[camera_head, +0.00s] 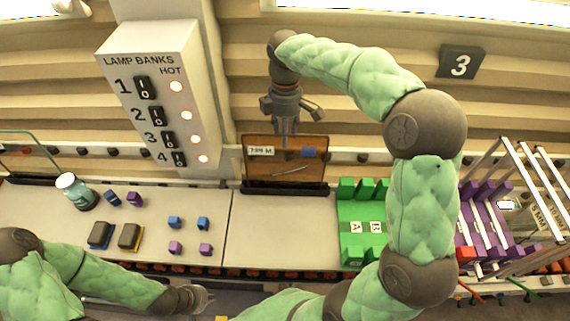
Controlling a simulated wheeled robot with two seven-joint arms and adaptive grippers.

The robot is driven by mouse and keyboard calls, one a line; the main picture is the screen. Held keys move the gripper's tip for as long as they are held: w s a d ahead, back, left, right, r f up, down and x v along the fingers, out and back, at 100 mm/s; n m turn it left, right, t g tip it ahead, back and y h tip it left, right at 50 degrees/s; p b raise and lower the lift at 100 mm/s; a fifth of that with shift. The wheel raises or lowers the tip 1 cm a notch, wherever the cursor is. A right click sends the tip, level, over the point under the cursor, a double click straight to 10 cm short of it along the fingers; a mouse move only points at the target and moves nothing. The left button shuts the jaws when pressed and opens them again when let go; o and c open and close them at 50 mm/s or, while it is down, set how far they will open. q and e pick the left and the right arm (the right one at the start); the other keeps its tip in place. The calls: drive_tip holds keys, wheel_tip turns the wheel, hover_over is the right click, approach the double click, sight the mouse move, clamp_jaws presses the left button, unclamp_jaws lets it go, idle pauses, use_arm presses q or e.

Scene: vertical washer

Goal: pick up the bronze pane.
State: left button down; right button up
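The bronze pane (262,170) stands upright in a dark holder (284,188) at the back of the counter, near the middle of the view. It bears a white label reading "725 M", a small blue patch and a pale streak. My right gripper (289,138) points down at the pane's top edge, with its fingertips overlapping the upper middle of the pane. Whether they touch or grip it cannot be told. My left gripper (205,298) is low in front of the counter, far from the pane; its fingers are too small to read.
A lamp bank panel (150,90) stands left of the pane. A green rack (360,225) and a purple rack (480,225) with metal rails are at the right. Small blue and purple blocks (175,222) and a teal jar (75,190) sit at the left. The counter before the pane is clear.

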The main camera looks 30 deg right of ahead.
sight(285, 155)
drive_tip(key=shift+s+a+f+p, duration=0.1)
drive_tip(key=shift+s+f+p, duration=0.1)
drive_tip(key=shift+f, duration=0.9)
drive_tip(key=shift+s+a+f+p, duration=0.1)
drive_tip(key=shift+s+f, duration=0.05)
drive_tip(key=shift+f, duration=0.95)
clamp_jaws()
drive_tip(key=shift+r, duration=0.1)
